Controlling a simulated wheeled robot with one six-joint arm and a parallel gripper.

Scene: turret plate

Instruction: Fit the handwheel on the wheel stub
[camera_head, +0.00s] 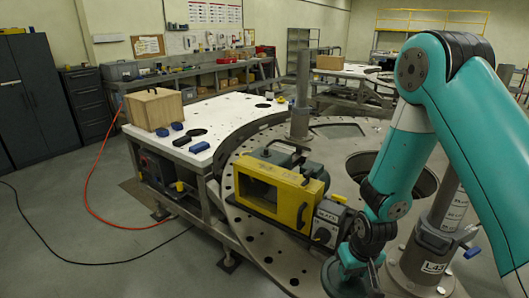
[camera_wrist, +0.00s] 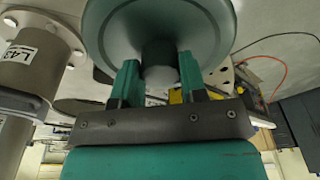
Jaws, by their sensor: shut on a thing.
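The handwheel (camera_wrist: 205,22) is a grey-green disc with a round hub, filling the top middle of the wrist view. My gripper (camera_wrist: 158,70) is shut on its hub, with one green finger on each side. In the head view the handwheel (camera_head: 338,282) shows as a dark round edge below my gripper (camera_head: 354,268) at the bottom, right of the yellow-framed machine (camera_head: 302,208). My wrist hides part of it. I cannot make out the wheel stub for certain in either view.
A large round opening (camera_head: 412,180) lies behind my arm. A tall grey post (camera_head: 301,95) stands behind the machine.

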